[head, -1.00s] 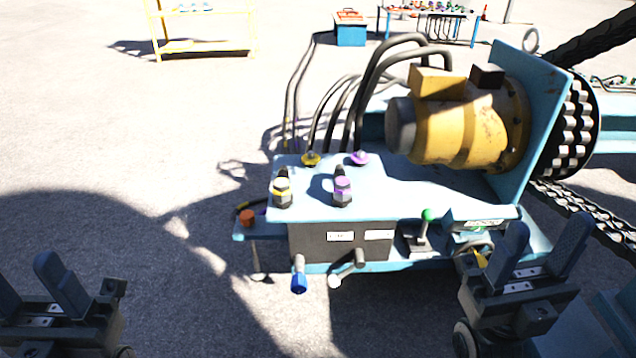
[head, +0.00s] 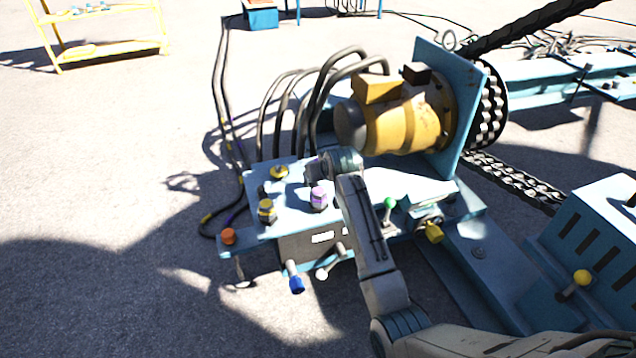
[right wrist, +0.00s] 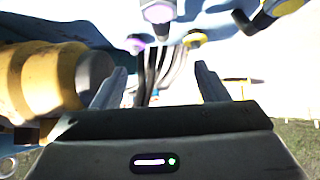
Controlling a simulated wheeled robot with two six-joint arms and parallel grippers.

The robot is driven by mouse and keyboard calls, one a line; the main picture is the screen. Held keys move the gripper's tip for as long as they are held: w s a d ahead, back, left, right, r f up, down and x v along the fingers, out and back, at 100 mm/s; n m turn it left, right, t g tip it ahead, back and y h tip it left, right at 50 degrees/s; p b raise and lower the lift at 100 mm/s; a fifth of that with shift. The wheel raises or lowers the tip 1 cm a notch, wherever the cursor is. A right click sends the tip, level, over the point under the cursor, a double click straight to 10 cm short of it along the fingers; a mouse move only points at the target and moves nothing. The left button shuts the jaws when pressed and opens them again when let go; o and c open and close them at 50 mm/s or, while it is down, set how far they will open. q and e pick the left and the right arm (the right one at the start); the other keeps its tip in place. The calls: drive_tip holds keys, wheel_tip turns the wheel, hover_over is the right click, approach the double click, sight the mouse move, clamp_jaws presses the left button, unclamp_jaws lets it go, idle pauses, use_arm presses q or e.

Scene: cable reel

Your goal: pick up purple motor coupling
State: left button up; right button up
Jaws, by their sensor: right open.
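A purple-topped coupling (head: 318,198) with a dark body stands on the light blue panel (head: 295,198). It also shows at the top of the right wrist view (right wrist: 157,12), partly cut off by the frame edge. A purple fitting on a hose (right wrist: 135,43) lies behind it in the right wrist view; my right arm mostly covers it in the head view. My right gripper (right wrist: 160,86) is open, with its fingers spread and nothing gripped between them. In the head view my right arm reaches over the panel beside the purple-topped coupling. My left gripper is out of view.
A yellow-topped coupling (head: 267,210) and a yellow hose fitting (head: 279,172) are left of the purple one. A yellow motor (head: 400,120) and black hoses (head: 300,100) stand behind. Levers with blue (head: 296,284) and green (head: 389,203) ends are at the front.

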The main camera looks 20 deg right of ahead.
sight(319, 191)
drive_tip(key=f+g, duration=0.3)
drive_tip(key=a+f+g, duration=0.1)
drive_tip(key=f, duration=0.1)
drive_tip(key=shift+w+f+g, duration=0.1)
drive_tip(key=shift+f+g, duration=0.1)
drive_tip(key=shift+g, duration=0.2)
drive_tip(key=x, duration=0.3)
drive_tip(key=b+x, duration=0.1)
drive_tip(key=shift+w+d+f, duration=0.15)
drive_tip(key=shift+d+f, duration=0.2)
drive_tip(key=shift+f, duration=0.05)
drive_tip(key=shift+w+f, duration=0.15)
drive_tip(key=shift+f, duration=0.2)
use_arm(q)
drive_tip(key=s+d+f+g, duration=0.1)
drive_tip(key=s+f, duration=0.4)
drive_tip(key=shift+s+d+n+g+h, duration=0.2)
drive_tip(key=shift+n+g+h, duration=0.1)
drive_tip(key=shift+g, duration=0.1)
use_arm(e)
drive_tip(key=c, duration=1)
drive_tip(key=shift+r, duration=0.1)
drive_tip(key=shift+c, duration=0.9)
